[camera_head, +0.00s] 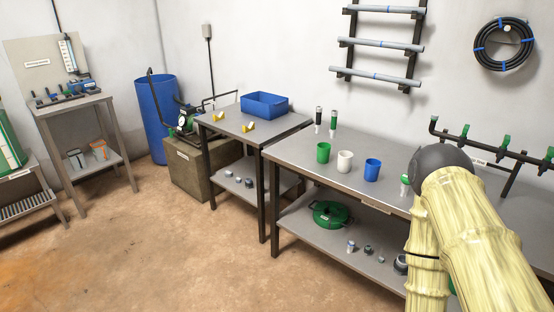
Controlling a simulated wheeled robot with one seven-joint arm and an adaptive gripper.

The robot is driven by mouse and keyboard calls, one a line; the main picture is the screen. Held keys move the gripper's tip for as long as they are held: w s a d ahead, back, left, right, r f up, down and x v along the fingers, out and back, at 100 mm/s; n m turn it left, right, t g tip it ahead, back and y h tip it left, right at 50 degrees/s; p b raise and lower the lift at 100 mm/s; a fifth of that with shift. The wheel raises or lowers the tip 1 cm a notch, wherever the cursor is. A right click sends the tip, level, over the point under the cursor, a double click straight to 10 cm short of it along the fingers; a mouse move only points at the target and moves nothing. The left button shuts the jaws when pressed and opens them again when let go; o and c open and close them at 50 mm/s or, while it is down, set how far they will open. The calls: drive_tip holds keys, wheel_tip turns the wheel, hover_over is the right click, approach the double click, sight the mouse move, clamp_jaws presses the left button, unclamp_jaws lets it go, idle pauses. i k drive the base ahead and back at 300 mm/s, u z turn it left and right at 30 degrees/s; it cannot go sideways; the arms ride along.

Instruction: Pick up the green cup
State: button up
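The green cup (323,152) stands upright on the grey metal workbench (300,155), near its front left part. It is the leftmost of three cups in a row, with a white cup (345,161) beside it and a blue cup (372,169) further right. The cups are apart from each other, and nothing covers the green cup. My yellowish arm with a dark round joint shows at the lower right, to the right of the cups. My gripper itself does not show.
A small green-and-white item (405,184) sits beside my arm. A pipe manifold with green valves (506,140) is at the right. A blue bin (264,104) sits on the left table. Bare floor lies in front.

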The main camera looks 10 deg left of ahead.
sight(323, 153)
drive_tip(key=u, duration=0.85)
drive_tip(key=i, duration=0.9)
drive_tip(key=u, duration=0.05)
